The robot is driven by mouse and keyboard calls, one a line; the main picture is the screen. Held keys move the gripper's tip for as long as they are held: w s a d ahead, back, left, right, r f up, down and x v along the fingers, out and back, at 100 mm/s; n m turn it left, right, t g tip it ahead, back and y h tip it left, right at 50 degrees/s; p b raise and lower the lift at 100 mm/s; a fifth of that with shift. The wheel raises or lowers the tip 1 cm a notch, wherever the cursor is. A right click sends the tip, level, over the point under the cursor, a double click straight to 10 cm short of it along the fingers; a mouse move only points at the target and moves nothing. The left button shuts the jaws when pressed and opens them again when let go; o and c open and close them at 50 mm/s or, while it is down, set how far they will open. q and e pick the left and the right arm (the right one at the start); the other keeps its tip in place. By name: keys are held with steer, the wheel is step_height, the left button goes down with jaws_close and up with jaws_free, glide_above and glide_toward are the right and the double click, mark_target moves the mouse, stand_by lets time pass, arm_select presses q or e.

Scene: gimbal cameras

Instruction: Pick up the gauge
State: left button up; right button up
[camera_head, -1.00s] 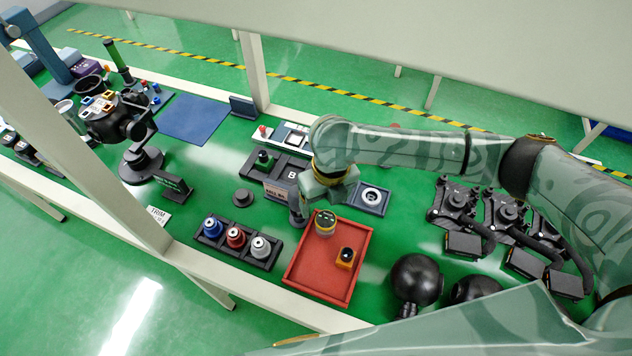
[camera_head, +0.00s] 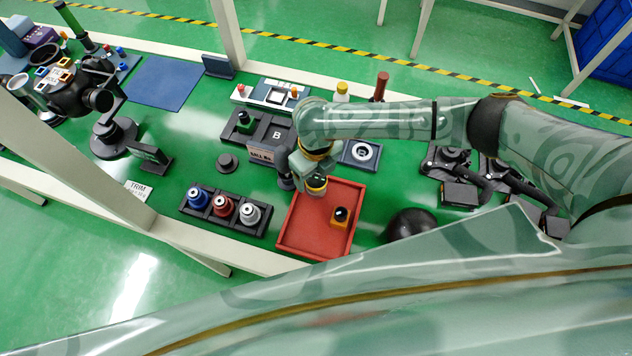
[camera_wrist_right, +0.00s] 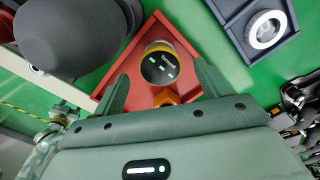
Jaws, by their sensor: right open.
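My left gripper is not in view.
A dark rack with blue, red and silver pieces (camera_head: 240,224) is left. A dark square holder with a white ring (camera_head: 345,158) is behind the tray. A dark rounded thing (camera_wrist_right: 75,35) is close left in the wrist view.

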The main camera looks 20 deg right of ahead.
mark_target(317, 179)
step_height(317, 179, down, 4)
steer(key=shift+s+f+b, duration=0.1)
steer(key=shift+f+b, duration=0.1)
steer(key=shift+b, duration=0.4)
steer(key=shift+r, duration=0.1)
steer(key=c, duration=1.1)
